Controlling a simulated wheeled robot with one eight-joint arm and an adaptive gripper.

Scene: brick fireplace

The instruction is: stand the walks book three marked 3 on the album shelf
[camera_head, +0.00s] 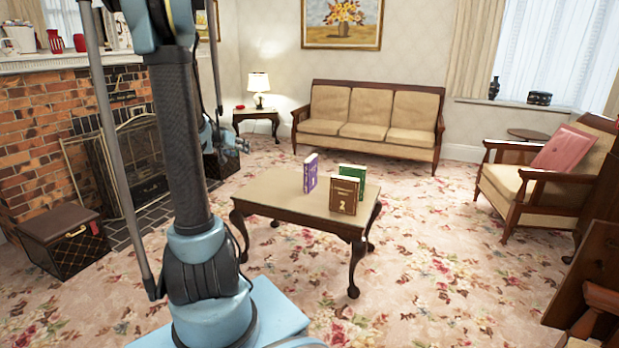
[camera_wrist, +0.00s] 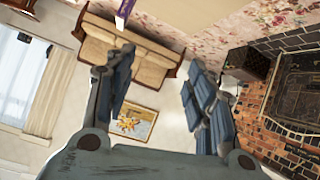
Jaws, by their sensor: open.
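Three upright books stand on the coffee table (camera_head: 275,192) in the head view. The purple book (camera_head: 310,176) is on the left, and its mark looks like a 1. The brown book (camera_head: 343,197) in front is marked 2. The green book (camera_head: 353,175) is partly hidden behind it, and I cannot read its mark. No book clearly shows a 3, and I cannot pick out the album shelf. My gripper (camera_wrist: 162,98) is open and empty, its fingers wide apart in the wrist view. A purple edge (camera_wrist: 125,10), probably the purple book, shows at that view's top.
A beige sofa (camera_head: 368,115) stands behind the table, and an armchair (camera_head: 530,180) is at right. A brick fireplace (camera_head: 60,125) and a brown box (camera_head: 62,238) are at left. Dark wooden furniture (camera_head: 598,262) is cut off at lower right. Floral carpet around the table is mostly clear.

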